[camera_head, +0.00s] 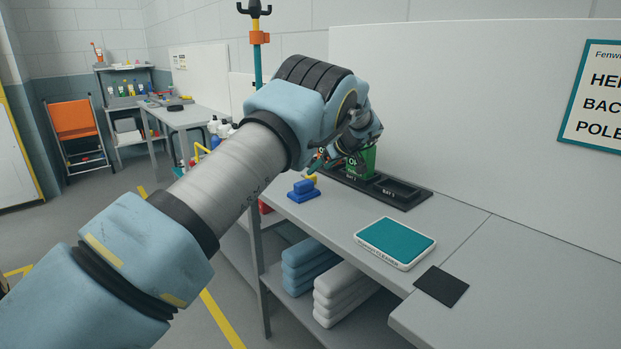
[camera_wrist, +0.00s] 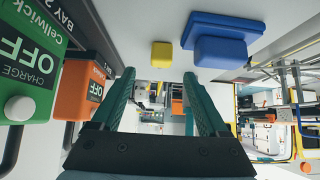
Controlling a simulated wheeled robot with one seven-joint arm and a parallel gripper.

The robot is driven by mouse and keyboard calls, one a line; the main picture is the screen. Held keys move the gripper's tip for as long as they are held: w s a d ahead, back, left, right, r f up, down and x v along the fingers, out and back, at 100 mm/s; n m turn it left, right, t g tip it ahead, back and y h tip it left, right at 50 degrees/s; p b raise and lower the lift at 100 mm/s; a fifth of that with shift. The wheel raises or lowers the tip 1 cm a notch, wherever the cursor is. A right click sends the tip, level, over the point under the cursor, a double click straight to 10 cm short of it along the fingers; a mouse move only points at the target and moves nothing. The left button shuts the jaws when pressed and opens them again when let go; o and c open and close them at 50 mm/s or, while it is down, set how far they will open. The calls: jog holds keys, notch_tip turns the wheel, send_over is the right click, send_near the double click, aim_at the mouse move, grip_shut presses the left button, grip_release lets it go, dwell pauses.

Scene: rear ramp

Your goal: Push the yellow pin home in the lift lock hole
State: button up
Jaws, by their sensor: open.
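My gripper (camera_head: 318,163) is over the bench near the green unit, partly hidden by my wrist. In the wrist view my gripper (camera_wrist: 159,76) has its two teal fingers spread apart with nothing between them. A small yellow piece (camera_wrist: 161,55) lies on the pale bench top beyond the fingertips, apart from them. It also shows in the head view (camera_head: 311,178), partly behind a blue stepped block (camera_head: 304,190). I cannot tell whether this piece is the yellow pin. The blue block (camera_wrist: 221,49) is right of it in the wrist view. I cannot make out a lock hole.
A green unit marked OFF (camera_wrist: 27,75) and an orange unit (camera_wrist: 80,90) stand close on the left in the wrist view. A black tray (camera_head: 403,203), teal-topped cleaner pad (camera_head: 395,242) and black mat (camera_head: 441,286) lie along the bench. Folded towels (camera_head: 340,290) are below.

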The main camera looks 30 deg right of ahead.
aim_at(312, 176)
jog(key=shift+w+f, duration=0.5)
jog(key=p+x, duration=0.1)
jog(key=x, duration=0.1)
jog(key=p+x, duration=0.2)
jog(key=shift+w+a+r, duration=0.15)
jog(key=shift+a, duration=0.05)
jog(key=shift+w+f, duration=0.35)
jog(key=shift+f, duration=0.15)
jog(key=shift+c, duration=0.2)
grip_shut()
